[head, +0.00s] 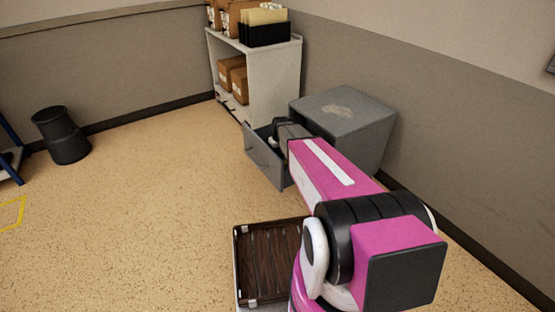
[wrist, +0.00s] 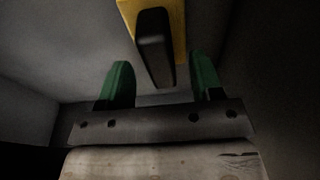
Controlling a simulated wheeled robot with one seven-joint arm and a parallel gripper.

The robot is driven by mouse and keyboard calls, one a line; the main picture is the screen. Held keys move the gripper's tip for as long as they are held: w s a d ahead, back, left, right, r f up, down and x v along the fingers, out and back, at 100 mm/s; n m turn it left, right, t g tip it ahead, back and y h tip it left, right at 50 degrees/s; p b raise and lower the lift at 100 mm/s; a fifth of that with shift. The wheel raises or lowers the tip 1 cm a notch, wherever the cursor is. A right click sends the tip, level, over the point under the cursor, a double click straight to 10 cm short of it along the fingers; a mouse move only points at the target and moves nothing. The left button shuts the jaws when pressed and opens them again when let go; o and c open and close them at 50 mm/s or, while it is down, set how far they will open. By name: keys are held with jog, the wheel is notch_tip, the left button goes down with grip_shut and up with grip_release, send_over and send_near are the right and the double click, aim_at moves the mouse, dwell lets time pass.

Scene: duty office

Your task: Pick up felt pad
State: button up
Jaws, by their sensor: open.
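In the wrist view a yellow block with a dark, blunt-ended bar (wrist: 155,45) shows at the top centre. It may be the felt pad, but I cannot tell for sure. My gripper (wrist: 160,80) is open, with one green finger on each side of the bar's lower end. Whether the fingers touch it I cannot tell. In the head view my arm reaches into the pulled-out drawer (head: 262,158) of a grey cabinet (head: 357,112). My arm hides much of the drawer's inside, and no felt pad can be made out there.
The drawer's walls are close around my gripper. A white shelf unit (head: 272,82) with cardboard boxes and a black file holder (head: 264,34) stands behind the cabinet. A dark slatted tray (head: 268,262) is at the front. A black bin (head: 62,136) stands at the left. The floor between is clear.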

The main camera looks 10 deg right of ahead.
aim_at(277, 152)
notch_tip(277, 152, down, 2)
jog(key=shift+w, duration=0.1)
jog(key=c, duration=1)
notch_tip(277, 152, up, 10)
jog(key=shift+r, duration=0.1)
